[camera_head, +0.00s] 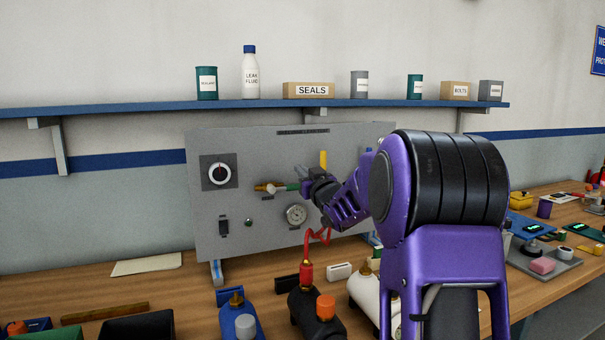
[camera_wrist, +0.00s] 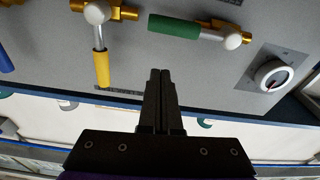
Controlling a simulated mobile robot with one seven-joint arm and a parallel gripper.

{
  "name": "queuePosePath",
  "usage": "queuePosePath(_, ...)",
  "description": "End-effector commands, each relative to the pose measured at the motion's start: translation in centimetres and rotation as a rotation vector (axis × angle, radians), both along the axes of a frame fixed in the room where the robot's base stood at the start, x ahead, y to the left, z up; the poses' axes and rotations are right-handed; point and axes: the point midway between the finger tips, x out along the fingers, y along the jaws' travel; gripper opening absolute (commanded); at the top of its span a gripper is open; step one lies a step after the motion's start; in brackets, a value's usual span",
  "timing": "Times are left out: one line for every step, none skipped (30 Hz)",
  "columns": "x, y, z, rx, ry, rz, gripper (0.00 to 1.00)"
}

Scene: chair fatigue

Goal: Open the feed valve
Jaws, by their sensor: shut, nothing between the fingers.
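A valve with a green lever handle (camera_head: 292,186) sits on the grey upright panel (camera_head: 240,150). In the wrist view, which looks upside down, its green handle (camera_wrist: 174,27) lies nearly level, joined to a white knob and brass fitting (camera_wrist: 233,38). A second valve has a yellow handle (camera_head: 323,159), upright in the head view; it also shows in the wrist view (camera_wrist: 102,70). No readable label tells which one is the feed valve. My gripper (camera_head: 301,172) is shut and empty, in front of the panel near the green handle. In the wrist view its fingertips (camera_wrist: 160,72) appear between both handles, contact unclear.
The panel also carries a round dial (camera_head: 219,174), a gauge (camera_head: 295,214) and a switch (camera_head: 224,228). A blue handle (camera_wrist: 5,60) shows at the wrist view's left edge. Bottles with fittings and a red hose (camera_head: 315,238) stand below on the wooden bench (camera_head: 190,285). A shelf (camera_head: 150,109) runs above.

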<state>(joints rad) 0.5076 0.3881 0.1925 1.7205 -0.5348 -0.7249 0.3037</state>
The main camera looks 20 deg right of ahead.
Motion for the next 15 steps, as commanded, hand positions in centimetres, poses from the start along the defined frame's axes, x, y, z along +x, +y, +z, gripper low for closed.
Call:
queuePosePath(-1.2,0.1,-0.1,-0.001,-0.002,0.001,0.00)
queuePosePath(-1.8,0.1,-0.2,-0.001,-0.002,0.001,0.00)
queuePosePath(-2.6,0.2,-0.3,-0.001,-0.003,0.002,0.00)
queuePosePath(-3.2,0.2,-0.4,0.000,-0.002,0.001,0.00)
queuePosePath(-3.8,0.1,-0.5,0.000,-0.002,0.001,0.00)
queuePosePath(-4.5,0.1,-0.5,0.000,-0.003,0.001,0.00)
queuePosePath(-5.0,0.1,-0.7,0.000,-0.002,0.000,0.00)
queuePosePath(-5.4,0.1,-0.7,0.000,-0.002,0.000,0.00)
queuePosePath(-6.0,0.1,-0.8,-0.001,-0.003,0.001,0.00)
queuePosePath(-6.3,0.1,-0.8,-0.001,-0.003,0.001,0.00)
queuePosePath(-6.6,0.1,-0.9,-0.001,-0.002,0.002,0.00)
queuePosePath(-6.9,0.1,-0.9,-0.001,-0.003,0.002,0.00)
queuePosePath(-7.1,0.1,-1.0,-0.001,-0.003,0.002,0.00)
queuePosePath(-7.3,0.2,-1.0,-0.001,-0.002,0.003,0.00)
queuePosePath(-7.4,0.2,-1.0,0.000,-0.003,0.003,0.00)
